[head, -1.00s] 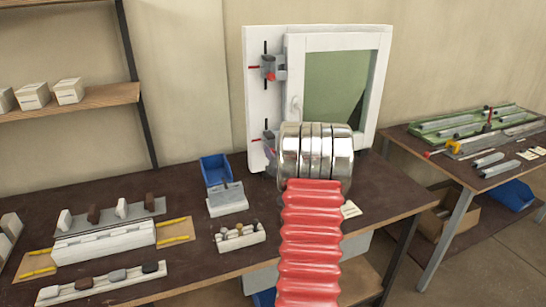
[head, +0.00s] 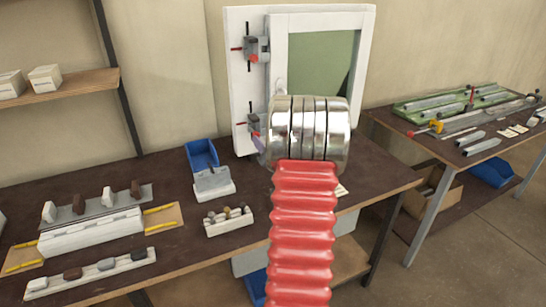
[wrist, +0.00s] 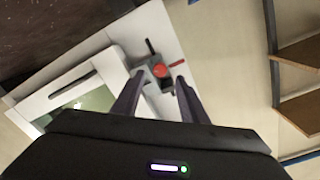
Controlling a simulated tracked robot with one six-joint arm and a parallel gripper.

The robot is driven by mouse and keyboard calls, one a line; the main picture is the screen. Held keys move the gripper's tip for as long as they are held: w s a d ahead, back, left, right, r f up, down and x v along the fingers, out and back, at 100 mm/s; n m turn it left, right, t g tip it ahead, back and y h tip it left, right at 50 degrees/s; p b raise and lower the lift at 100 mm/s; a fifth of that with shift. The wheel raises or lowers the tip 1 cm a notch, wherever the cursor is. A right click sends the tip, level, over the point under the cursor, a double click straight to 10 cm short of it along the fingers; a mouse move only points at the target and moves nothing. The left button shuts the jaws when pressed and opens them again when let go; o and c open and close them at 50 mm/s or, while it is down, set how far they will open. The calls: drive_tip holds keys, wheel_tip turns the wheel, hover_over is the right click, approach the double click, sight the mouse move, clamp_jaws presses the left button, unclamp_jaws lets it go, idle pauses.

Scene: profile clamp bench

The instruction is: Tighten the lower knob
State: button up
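My arm mostly hides the gripper in the head view.
An upper clamp (head: 257,49) is on the same board. Left on the bench stand a blue bin (head: 201,154), a grey-white block (head: 213,184) and a small holder (head: 229,221) with several knobs. A second table (head: 420,152) with profiles is at the right.

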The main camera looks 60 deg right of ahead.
drive_tip(key=v, duration=0.8)
drive_tip(key=shift+s+a, duration=0.15)
drive_tip(key=shift+a, duration=0.05)
idle(0.3)
